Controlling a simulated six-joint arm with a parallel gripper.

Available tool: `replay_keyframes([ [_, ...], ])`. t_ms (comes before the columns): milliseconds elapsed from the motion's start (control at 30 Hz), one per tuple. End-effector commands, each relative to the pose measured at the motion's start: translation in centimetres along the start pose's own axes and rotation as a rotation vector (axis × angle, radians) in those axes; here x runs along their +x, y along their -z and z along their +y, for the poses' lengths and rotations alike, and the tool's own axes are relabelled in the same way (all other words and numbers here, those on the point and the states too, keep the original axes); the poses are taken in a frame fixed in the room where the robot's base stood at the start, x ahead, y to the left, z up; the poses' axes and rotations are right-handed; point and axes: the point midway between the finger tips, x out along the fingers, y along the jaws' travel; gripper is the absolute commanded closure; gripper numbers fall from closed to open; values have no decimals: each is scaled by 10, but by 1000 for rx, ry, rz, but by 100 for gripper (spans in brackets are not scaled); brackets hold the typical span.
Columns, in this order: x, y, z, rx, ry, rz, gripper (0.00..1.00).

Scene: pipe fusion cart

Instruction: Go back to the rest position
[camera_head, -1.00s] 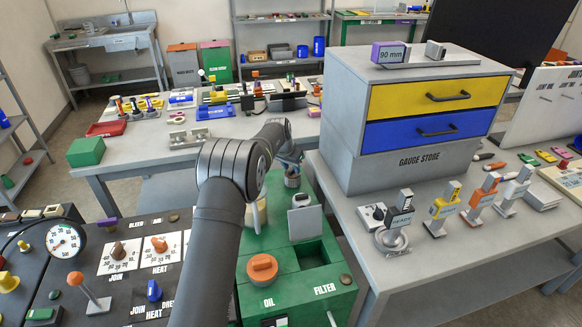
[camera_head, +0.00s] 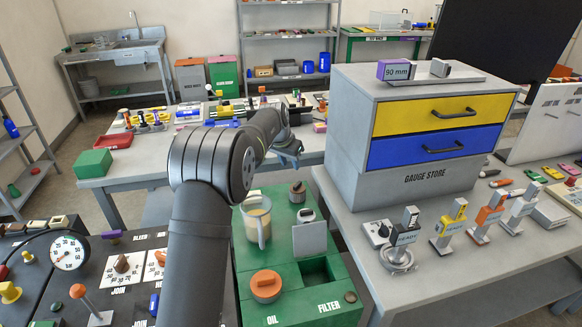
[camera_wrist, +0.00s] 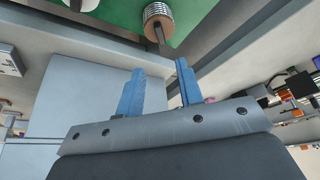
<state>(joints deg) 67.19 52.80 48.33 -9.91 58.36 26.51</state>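My gripper (camera_head: 290,152) is beyond the green oil and filter unit (camera_head: 290,292), near the front edge of the back table, in the head view. In the wrist view its two blue fingers (camera_wrist: 160,88) stand apart with nothing between them. My dark arm reaches up from the bottom middle of the head view and hides part of the bench. A clear jug (camera_head: 257,222) with tan contents stands on the green unit, next to a small pot with a brown top (camera_head: 298,190). The gripper is apart from both.
A grey gauge store (camera_head: 400,178) with a yellow and a blue drawer stands on the right table. Several labelled gauges stand before it. A control panel with a dial (camera_head: 69,251) and levers is at lower left. The back table (camera_head: 150,165) holds a green box (camera_head: 93,163) and tools.

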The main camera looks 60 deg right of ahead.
Motion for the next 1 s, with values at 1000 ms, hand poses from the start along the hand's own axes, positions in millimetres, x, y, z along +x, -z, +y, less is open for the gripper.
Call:
replay_keyframes([
  [1000,111,0,0,0,-1,-1,66],
])
